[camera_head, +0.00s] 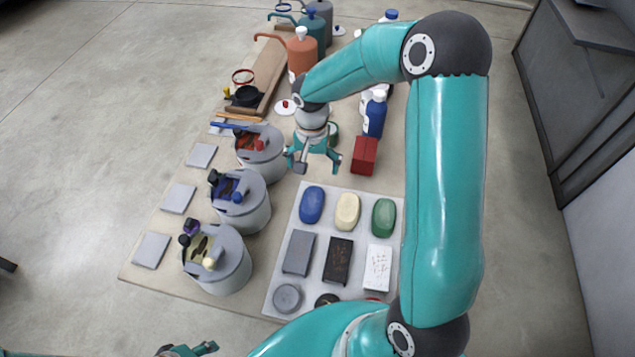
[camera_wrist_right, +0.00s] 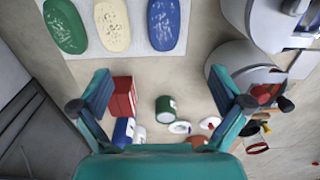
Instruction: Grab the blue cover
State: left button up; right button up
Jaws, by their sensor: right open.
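A blue oval piece (camera_head: 312,205), the only blue cover-like thing I make out, lies at the back left of a light grey tray (camera_head: 270,296). In the right wrist view the blue oval (camera_wrist_right: 163,22) is near the top edge, with pale marks on it. My right gripper (camera_head: 314,163) is open and empty, above the table just behind the tray. In the right wrist view my right gripper (camera_wrist_right: 160,92) has its fingers wide apart, with the blue oval beyond them. Part of my left gripper (camera_head: 190,350) shows at the bottom edge; its jaws are unclear.
Cream (camera_head: 347,211) and green (camera_head: 383,217) ovals lie right of the blue one. Rectangular blocks and round pieces fill the tray's nearer rows. Grey pots (camera_head: 243,203) stand to the left. A red box (camera_head: 364,155) and blue bottle (camera_head: 375,117) stand behind. My right arm hides the table's right side.

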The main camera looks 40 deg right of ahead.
notch_tip(320, 180, down, 4)
jog(key=w, duration=0.2)
jog(key=b, duration=0.2)
send_over(312, 201)
jog(key=f, duration=0.8)
jog(key=shift+w+d, duration=0.35)
jog(key=shift+d, duration=0.05)
jog(key=shift+a+f, duration=0.15)
jog(key=shift+f, duration=0.1)
jog(key=shift+w+a+f, duration=0.1)
jog(key=shift+f, duration=0.25)
jog(key=f+b, duration=0.1)
jog(key=f, duration=0.3)
jog(key=shift+s+a+f+b, duration=0.1)
jog(key=shift+s+a+b, duration=0.05)
jog(key=shift+s+b, duration=0.25)
jog(key=shift+w+f, duration=0.1)
jog(key=shift+f, duration=0.25)
pick_arm(q)
jog(key=f, duration=0.1)
jog(key=w+f, duration=0.1)
jog(key=f, duration=0.2)
jog(key=shift+w+a, duration=0.2)
jog(key=shift+w, duration=0.2)
pick_arm(e)
jog(key=shift+r, duration=0.1)
jog(key=shift+c, duration=0.3)
